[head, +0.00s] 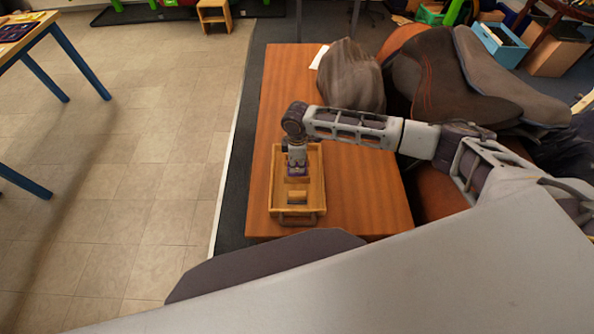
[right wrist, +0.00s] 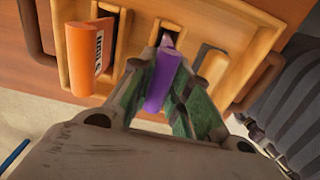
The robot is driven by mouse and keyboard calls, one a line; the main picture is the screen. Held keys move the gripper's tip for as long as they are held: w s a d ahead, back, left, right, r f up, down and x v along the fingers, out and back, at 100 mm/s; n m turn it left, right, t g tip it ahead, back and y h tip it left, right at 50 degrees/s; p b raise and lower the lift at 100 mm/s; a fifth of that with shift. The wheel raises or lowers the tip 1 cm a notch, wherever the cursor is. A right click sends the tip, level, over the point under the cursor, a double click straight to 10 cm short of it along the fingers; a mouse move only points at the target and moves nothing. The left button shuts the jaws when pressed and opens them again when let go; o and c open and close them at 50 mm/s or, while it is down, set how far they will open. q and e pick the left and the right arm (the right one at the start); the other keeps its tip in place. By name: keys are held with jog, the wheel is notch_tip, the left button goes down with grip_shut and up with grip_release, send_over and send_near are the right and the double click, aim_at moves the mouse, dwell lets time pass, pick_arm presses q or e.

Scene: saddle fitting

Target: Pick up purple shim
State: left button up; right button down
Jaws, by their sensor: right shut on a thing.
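The purple shim (right wrist: 161,80) shows between the two fingers of my right gripper (right wrist: 165,78) in the right wrist view. The fingers are shut on it, over the middle part of the wooden tray (right wrist: 140,12). In the head view my right gripper (head: 297,172) points down into the tray (head: 318,180), and a bit of purple shows at its tip. My left gripper is not in view.
An orange block with lettering (right wrist: 92,50) lies in the tray's left compartment in the right wrist view. The tray stands on a wooden table (head: 370,200). A brown saddle (head: 455,75) is at the back right.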

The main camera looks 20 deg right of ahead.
notch_tip(320, 180, up, 10)
jog(key=shift+f+b, duration=0.15)
jog(key=shift+b, duration=0.4)
dwell(0.3)
dwell(0.6)
